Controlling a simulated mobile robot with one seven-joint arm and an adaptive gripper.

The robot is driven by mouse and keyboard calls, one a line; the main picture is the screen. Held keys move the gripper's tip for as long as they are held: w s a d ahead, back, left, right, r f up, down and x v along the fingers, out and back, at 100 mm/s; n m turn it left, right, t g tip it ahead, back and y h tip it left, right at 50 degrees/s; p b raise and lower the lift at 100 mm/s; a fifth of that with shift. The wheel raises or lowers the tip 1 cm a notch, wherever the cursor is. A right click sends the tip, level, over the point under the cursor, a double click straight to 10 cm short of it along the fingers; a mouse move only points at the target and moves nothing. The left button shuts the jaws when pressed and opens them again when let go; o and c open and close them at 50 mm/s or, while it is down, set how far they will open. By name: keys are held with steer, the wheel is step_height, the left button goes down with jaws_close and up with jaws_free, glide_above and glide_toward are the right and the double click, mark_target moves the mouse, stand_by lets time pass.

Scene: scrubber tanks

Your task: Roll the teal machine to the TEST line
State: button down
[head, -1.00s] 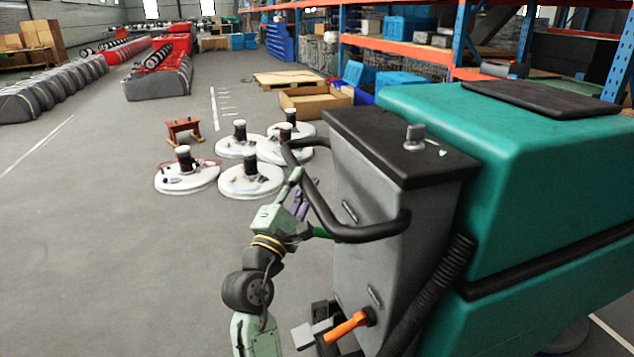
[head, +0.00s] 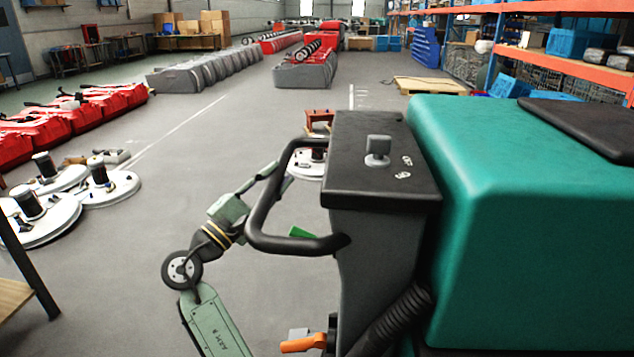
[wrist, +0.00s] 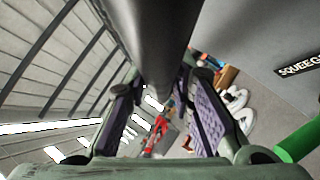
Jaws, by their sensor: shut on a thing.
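The teal machine (head: 530,200) fills the right of the head view, with a grey control column, a black top (head: 370,140) and a black loop handle (head: 262,210) on its left side. My gripper (head: 283,172) is at the handle's upper left part. In the wrist view the black handle bar (wrist: 165,45) runs between my gripper's two purple-padded fingers (wrist: 163,118), which are closed around it. White lines lie on the floor: a long one (head: 180,132) at left and a short one (head: 351,95) ahead. I cannot read TEST on either.
White round discs with dark posts (head: 105,185) lie at left, another disc (head: 308,168) just behind the handle. Red machines (head: 70,122) line the left. A grey-covered row (head: 205,72) and a pallet (head: 430,86) are farther off. A table edge (head: 15,295) is at lower left. Middle floor is clear.

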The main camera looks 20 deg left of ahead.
steer(key=shift+w+d+r+m+g+h, duration=0.15)
steer(key=shift+d+r+m+g+h, duration=0.1)
steer(key=shift+r+m+g+h, duration=0.35)
steer(key=shift+a+f+t, duration=0.15)
steer(key=shift+a+t, duration=0.15)
steer(key=shift+t, duration=0.1)
steer(key=c, duration=1.4)
jaws_free()
steer(key=shift+s+a+f, duration=0.1)
steer(key=shift+s+a, duration=0.05)
steer(key=shift+s, duration=0.1)
steer(key=shift+f, duration=0.15)
steer(key=shift+s, duration=0.1)
steer(key=v, duration=1.1)
steer(key=shift+s+a, duration=0.15)
steer(key=shift+s, duration=0.2)
steer(key=shift+y, duration=0.3)
